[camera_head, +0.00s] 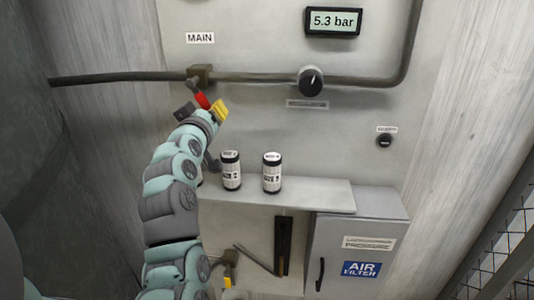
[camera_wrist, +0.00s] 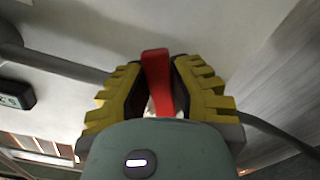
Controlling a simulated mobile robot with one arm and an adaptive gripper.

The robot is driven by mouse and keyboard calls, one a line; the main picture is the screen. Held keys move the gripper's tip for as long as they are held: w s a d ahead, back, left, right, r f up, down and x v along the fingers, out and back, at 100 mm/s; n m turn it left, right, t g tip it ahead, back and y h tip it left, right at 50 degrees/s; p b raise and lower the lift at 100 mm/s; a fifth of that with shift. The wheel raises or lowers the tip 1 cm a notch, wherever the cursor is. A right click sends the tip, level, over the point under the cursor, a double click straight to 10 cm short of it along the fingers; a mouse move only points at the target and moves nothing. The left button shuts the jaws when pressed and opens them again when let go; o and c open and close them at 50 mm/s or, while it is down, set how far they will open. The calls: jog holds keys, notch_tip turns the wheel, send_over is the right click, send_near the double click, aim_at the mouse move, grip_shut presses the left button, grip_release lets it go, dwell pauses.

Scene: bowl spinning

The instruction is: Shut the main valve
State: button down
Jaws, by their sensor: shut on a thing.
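My gripper (camera_head: 205,106), with yellow ridged fingers, is at this handle. In the wrist view the red handle (camera_wrist: 157,75) stands between the two fingers of my gripper (camera_wrist: 157,85), which are shut on it. The lower end of the handle is hidden by my gripper.
A display (camera_head: 333,22) reads 5.3 bar. A black knob (camera_head: 311,82) sits on the pipe to the right. Two labelled cans (camera_head: 231,170) (camera_head: 272,172) stand on a shelf (camera_head: 320,196) close to my arm. A grey air filter cabinet (camera_head: 355,255) is at lower right.

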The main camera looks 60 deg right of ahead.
jog(key=w+m+b, duration=0.1)
jog(key=m+b, duration=0.1)
jog(key=b, duration=0.1)
jog(key=w+a+f+m+b, duration=0.1)
jog(key=m+b, duration=0.1)
jog(key=b, duration=0.2)
jog(key=w+m+b, duration=0.1)
jog(key=m+b, duration=0.1)
jog(key=b, duration=0.1)
jog(key=shift+w+a+f+b, duration=0.2)
jog(key=shift+w+a+b, duration=0.15)
jog(key=shift+a, duration=0.05)
jog(key=shift+r, duration=0.1)
jog(key=c, duration=0.8)
grip_release()
jog(key=v, duration=0.7)
jog(key=shift+a, duration=0.3)
